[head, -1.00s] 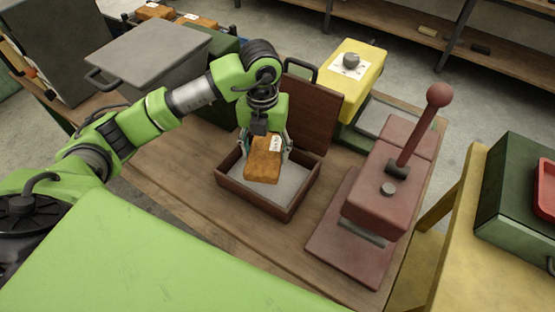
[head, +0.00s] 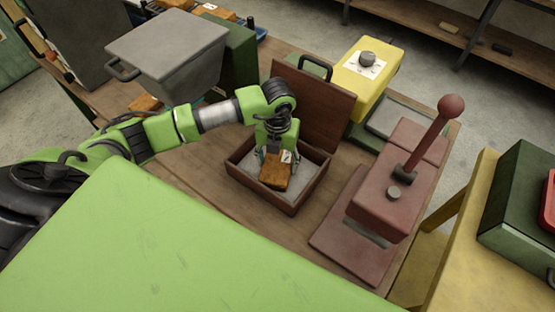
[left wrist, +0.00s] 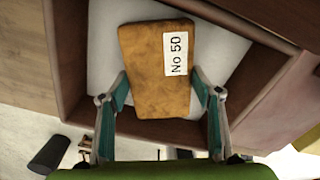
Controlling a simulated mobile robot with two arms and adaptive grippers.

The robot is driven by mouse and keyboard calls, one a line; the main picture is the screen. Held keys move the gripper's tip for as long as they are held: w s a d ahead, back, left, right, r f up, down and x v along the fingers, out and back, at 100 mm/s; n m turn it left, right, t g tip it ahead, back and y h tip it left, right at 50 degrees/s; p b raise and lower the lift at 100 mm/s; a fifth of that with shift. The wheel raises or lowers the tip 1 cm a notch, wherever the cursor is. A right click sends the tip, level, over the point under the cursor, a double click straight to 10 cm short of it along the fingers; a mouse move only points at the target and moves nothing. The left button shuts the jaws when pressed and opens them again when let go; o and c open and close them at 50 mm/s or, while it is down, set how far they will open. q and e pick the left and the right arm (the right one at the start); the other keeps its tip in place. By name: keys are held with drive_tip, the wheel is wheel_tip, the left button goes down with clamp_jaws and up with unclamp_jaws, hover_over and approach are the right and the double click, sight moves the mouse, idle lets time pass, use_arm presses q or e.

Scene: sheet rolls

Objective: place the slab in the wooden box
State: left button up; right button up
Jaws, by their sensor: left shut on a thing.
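The slab (head: 276,174) is an orange-brown block with a white label; the left wrist view shows it (left wrist: 147,80) with the label reading "No 50". My left gripper (head: 273,158) is shut on it, one teal finger at each side, as the left wrist view shows (left wrist: 160,92). The wooden box (head: 243,178) is dark brown with a pale grey lining and its lid stands open at the back. The slab is inside the box's outline, low over the lining; I cannot tell whether it touches the lining. My right gripper is not in view.
A red lever press (head: 385,190) stands right of the box. A yellow case (head: 366,72) is behind the lid. A grey bin (head: 168,55) and a dark green box (head: 240,55) stand at the left back. Bare table (head: 190,165) shows left of the box.

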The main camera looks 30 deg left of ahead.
sight(278, 164)
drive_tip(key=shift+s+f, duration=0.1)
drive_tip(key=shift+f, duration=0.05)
use_arm(q)
drive_tip(key=o, duration=1.1)
drive_tip(key=shift+f, duration=0.1)
drive_tip(key=o, duration=0.3)
drive_tip(key=shift+o, duration=0.2)
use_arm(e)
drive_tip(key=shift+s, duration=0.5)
use_arm(q)
drive_tip(key=shift+r, duration=0.35)
wheel_tip(278, 164, up, 12)
drive_tip(key=b, duration=0.3)
drive_tip(key=shift+f, duration=0.2)
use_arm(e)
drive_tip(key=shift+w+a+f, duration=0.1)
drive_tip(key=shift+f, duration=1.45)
